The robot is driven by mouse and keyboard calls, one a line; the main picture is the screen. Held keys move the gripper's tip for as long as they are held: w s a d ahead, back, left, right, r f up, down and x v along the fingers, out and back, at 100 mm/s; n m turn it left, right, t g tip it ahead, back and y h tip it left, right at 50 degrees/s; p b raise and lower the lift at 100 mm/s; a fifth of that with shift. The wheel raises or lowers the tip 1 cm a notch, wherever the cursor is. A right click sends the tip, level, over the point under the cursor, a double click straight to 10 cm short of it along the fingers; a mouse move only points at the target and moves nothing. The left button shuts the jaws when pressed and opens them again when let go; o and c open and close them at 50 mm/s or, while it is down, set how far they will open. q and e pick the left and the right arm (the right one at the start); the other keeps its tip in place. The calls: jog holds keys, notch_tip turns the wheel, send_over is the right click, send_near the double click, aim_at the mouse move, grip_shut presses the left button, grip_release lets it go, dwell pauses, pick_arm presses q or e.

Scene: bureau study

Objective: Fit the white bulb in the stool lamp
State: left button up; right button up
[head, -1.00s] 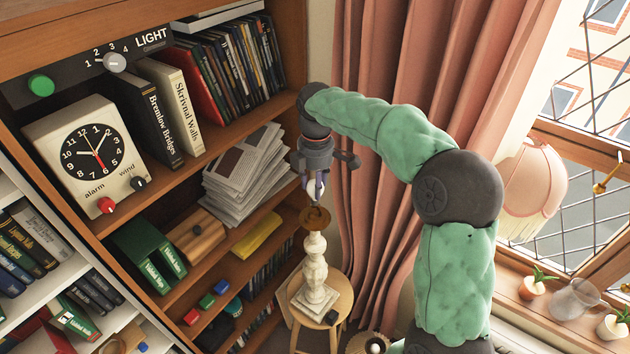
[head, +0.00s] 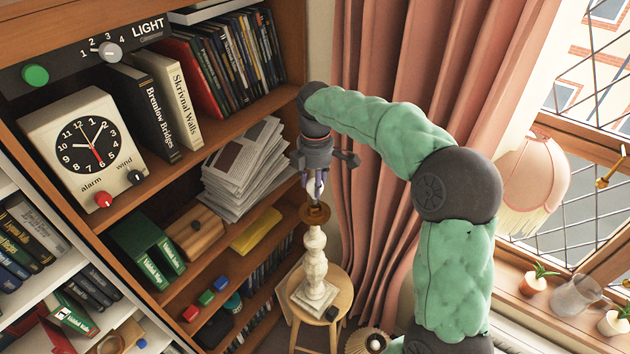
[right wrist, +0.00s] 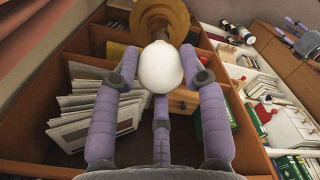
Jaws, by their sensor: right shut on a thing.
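The stool lamp (head: 315,262) has a pale turned column on a square base and stands upright on a round wooden stool (head: 339,309). Its top is a brown round fitting (head: 316,213), which also shows in the right wrist view (right wrist: 163,17). My right gripper (head: 316,190) is shut on the white bulb (right wrist: 160,68), just above the fitting. In the right wrist view the bulb sits between the purple fingers and overlaps the fitting's near edge. Its lower end is hidden, so I cannot tell whether it touches the socket. My left gripper is not in view.
A bookcase with a clock (head: 82,150), a paper stack (head: 243,170) and books stands at the left. A pink curtain (head: 405,75) hangs behind my right arm. A fringed pink lampshade (head: 535,175) is by the window. A small dark object (head: 332,313) lies on the stool.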

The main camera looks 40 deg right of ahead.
jog(key=shift+f+b, duration=0.7)
jog(key=shift+f, duration=0.6)
dwell(0.9)
jog(key=shift+m, duration=0.8)
jog(key=shift+m, duration=0.8)
jog(key=shift+m, duration=0.8)
jog(key=shift+p, duration=0.3)
